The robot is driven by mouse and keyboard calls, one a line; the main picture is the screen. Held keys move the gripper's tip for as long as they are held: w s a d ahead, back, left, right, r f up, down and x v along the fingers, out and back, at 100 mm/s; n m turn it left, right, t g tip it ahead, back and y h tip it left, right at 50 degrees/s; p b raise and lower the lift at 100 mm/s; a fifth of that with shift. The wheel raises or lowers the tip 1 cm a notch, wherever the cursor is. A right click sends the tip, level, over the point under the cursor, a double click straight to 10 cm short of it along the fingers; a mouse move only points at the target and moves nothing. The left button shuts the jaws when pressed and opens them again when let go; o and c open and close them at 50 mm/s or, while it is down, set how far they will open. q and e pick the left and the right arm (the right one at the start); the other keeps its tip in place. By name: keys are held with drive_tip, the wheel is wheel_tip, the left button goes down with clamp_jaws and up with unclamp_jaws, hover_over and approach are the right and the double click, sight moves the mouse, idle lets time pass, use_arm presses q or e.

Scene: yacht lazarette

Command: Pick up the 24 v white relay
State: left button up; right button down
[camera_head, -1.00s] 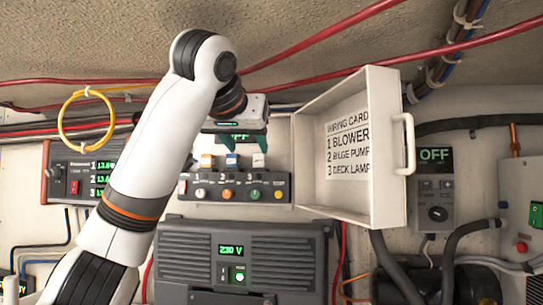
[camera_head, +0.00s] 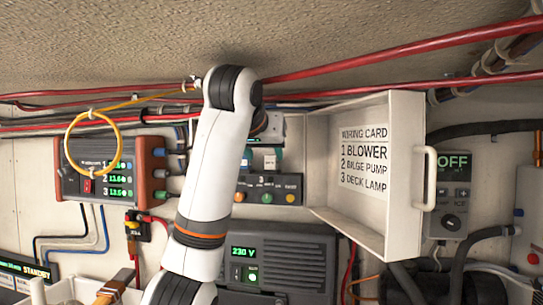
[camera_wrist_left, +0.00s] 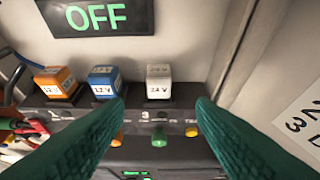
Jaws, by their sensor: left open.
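The white relay (camera_wrist_left: 158,82), marked 24 V, stands in the rightmost filled socket of a dark relay block (camera_wrist_left: 180,113) in the left wrist view. An orange relay (camera_wrist_left: 55,82) and a blue relay (camera_wrist_left: 104,82), marked 12 V, stand to its left. My left gripper (camera_wrist_left: 160,103) is open, with its green fingers reaching toward the row. The white relay shows between the fingertips, with a gap on both sides, and nothing is held. In the head view my left forearm hides part of the block (camera_head: 285,190). My right gripper is not in view.
An open white box-like cover (camera_head: 405,180) with a wiring card (camera_head: 362,150) stands close right of the block. A 230 V unit (camera_head: 300,260) is below. A display unit (camera_head: 100,175) and a yellow cable loop (camera_head: 68,140) are at the left. Red cables run above.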

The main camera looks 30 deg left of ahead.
sight(271, 162)
use_arm(q)
drive_tip(key=w+p, duration=0.1)
drive_tip(key=w+a+p, duration=0.1)
drive_tip(key=w, duration=0.1)
drive_tip(key=w+p, duration=0.1)
drive_tip(key=w, duration=0.1)
drive_tip(key=shift+a+p, duration=0.3)
drive_tip(key=shift+p, duration=0.1)
drive_tip(key=shift+w+f, duration=0.35)
drive_tip(key=shift+w, duration=0.05)
drive_tip(key=shift+s, duration=0.15)
drive_tip(key=shift+c, duration=0.5)
drive_tip(key=c, duration=1)
drive_tip(key=shift+o, duration=0.2)
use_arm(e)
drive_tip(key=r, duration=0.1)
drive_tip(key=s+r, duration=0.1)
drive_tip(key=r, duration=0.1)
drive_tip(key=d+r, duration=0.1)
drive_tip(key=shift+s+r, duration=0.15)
use_arm(q)
drive_tip(key=shift+r, duration=0.15)
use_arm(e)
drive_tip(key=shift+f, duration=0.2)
